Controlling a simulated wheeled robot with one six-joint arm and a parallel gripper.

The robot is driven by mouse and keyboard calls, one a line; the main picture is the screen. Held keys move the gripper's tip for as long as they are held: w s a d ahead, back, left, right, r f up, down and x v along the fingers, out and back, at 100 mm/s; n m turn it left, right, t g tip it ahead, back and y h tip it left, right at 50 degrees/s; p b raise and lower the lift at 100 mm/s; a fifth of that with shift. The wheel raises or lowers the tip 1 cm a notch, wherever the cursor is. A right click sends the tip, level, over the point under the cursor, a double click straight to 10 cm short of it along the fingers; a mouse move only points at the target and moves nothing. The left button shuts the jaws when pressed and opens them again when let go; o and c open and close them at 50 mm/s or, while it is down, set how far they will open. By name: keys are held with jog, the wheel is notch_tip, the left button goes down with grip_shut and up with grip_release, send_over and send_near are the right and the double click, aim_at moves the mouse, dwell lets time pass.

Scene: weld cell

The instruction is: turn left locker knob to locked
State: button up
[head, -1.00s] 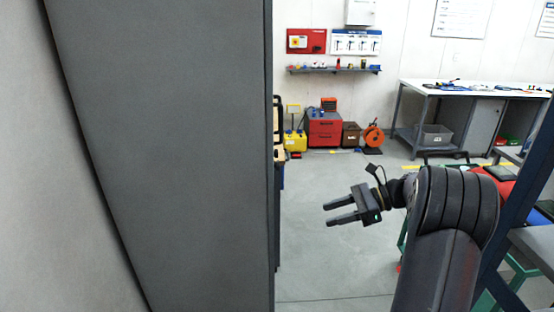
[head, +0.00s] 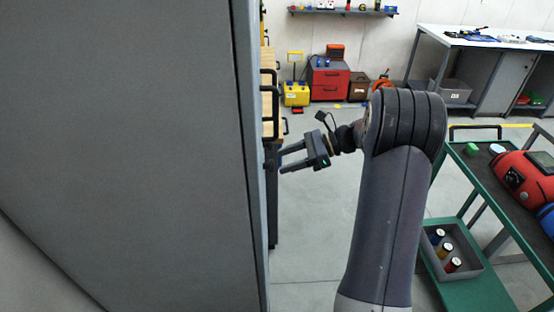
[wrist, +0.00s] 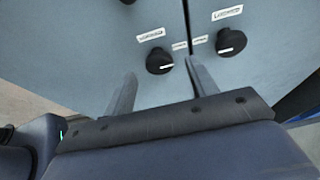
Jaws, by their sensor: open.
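In the wrist view the locker front (wrist: 90,40) is blue-grey with a dark vertical gap between two doors. The left locker knob (wrist: 159,61) is round and black, with a white mark pointing right and slightly down. The right knob (wrist: 231,41) is also black, its white mark toward the lower left. My gripper (wrist: 161,69) is open and empty; its two fingers straddle the left knob in the picture, and contact cannot be told. In the head view my gripper (head: 281,160) points left at the edge of a large grey panel (head: 130,140); the knobs are hidden there.
Small white labels (wrist: 151,35) sit by the knobs; their text is blurred. A green cart (head: 470,205) with a red machine (head: 525,175) and a grey bin (head: 465,270) stands to the right of my arm. A red toolbox (head: 328,82) stands behind. Open floor (head: 320,230) lies below my gripper.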

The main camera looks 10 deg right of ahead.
jog(key=x, duration=0.3)
jog(key=shift+a+f+p, duration=0.1)
jog(key=shift+a+p, duration=0.15)
jog(key=shift+p, duration=0.05)
jog(key=c, duration=0.9)
jog(key=shift+f+b, duration=0.15)
jog(key=shift+b, duration=0.25)
jog(key=shift+c, duration=0.3)
jog(key=n+t+b, duration=0.2)
jog(key=n+b, duration=0.2)
jog(key=b, duration=0.6)
jog(key=n+t+y+b, duration=0.1)
jog(key=n+t+b, duration=0.2)
jog(key=b, duration=0.7)
jog(key=s+f+n+t+b, duration=0.1)
jog(key=n+t+b, duration=0.1)
jog(key=n+b, duration=0.4)
jog(key=shift+a+b, duration=0.1)
jog(key=shift+b, duration=2.2)
jog(key=shift+r+n+y, duration=0.1)
jog(key=shift+n+y, duration=0.2)
